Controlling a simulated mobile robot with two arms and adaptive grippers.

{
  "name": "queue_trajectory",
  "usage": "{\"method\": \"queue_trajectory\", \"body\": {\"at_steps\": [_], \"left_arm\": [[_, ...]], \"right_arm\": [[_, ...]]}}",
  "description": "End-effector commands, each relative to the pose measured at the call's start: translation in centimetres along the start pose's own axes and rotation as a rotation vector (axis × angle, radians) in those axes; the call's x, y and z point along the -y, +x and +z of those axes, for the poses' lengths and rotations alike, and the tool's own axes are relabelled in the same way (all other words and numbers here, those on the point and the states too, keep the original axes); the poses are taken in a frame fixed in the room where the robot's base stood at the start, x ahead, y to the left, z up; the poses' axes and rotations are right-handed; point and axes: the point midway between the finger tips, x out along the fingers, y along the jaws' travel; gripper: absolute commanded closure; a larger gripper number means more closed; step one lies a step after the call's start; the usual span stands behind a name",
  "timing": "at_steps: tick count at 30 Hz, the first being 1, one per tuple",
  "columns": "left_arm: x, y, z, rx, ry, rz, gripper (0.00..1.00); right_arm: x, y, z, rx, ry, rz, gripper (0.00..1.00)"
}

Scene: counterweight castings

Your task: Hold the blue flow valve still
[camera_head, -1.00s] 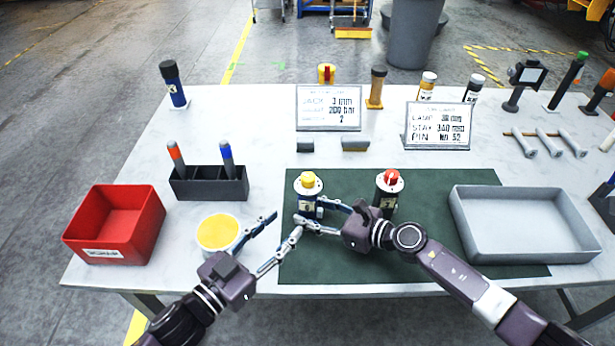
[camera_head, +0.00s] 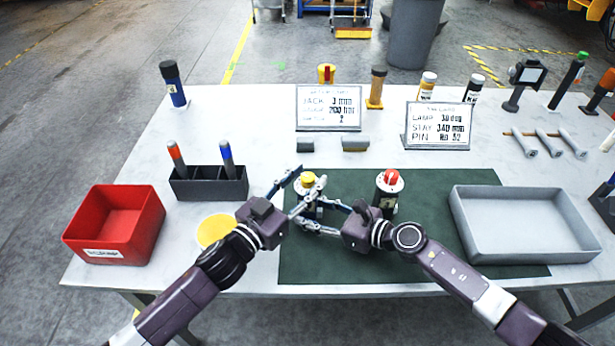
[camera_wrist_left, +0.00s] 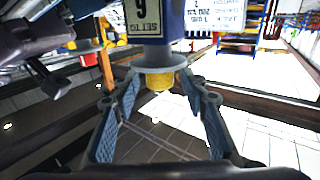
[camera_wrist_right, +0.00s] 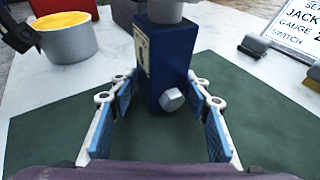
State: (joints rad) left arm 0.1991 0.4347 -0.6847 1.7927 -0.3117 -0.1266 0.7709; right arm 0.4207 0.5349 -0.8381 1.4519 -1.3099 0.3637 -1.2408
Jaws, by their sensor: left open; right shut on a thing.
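The blue flow valve (camera_wrist_right: 172,62) stands upright on the green mat (camera_head: 400,270). It has a blue body with a label, a pale round top and a yellow knob (camera_head: 308,180). My right gripper (camera_head: 308,216) is shut on the blue body from the right, and its fingers flank the body in the right wrist view (camera_wrist_right: 160,100). My left gripper (camera_head: 297,192) is open at the valve's top. In the left wrist view, which looks upside down, the yellow knob (camera_wrist_left: 158,103) lies between its spread fingers; I cannot tell whether they touch it.
A red-knobbed valve (camera_head: 388,190) stands right of my right gripper. A grey tray (camera_head: 590,252) is at the right. A red bin (camera_head: 80,215), a black holder (camera_head: 195,190) and a yellow-topped round container (camera_head: 215,230) are at the left. Two sign plates (camera_head: 328,126) (camera_head: 438,143) stand behind.

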Motion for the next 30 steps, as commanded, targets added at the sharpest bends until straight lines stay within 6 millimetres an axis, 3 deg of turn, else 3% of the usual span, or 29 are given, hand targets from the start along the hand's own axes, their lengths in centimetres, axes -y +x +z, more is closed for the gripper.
{"method": "queue_trajectory", "body": {"at_steps": [12, 23, 30], "left_arm": [[-0.02, 0.83, -0.02, 0.000, 0.000, 0.000, 0.61], [-0.02, 0.80, -0.02, 0.000, 0.000, 0.000, 1.00], [-0.10, 0.86, -0.05, -0.001, 0.003, 0.021, 1.00]], "right_arm": [[-0.27, 0.07, -0.09, -0.001, 0.002, 0.005, 1.00], [-0.30, 0.07, -0.11, -0.001, 0.002, 0.006, 1.00], [-0.31, 0.07, -0.13, -0.002, 0.002, 0.006, 1.00]]}}
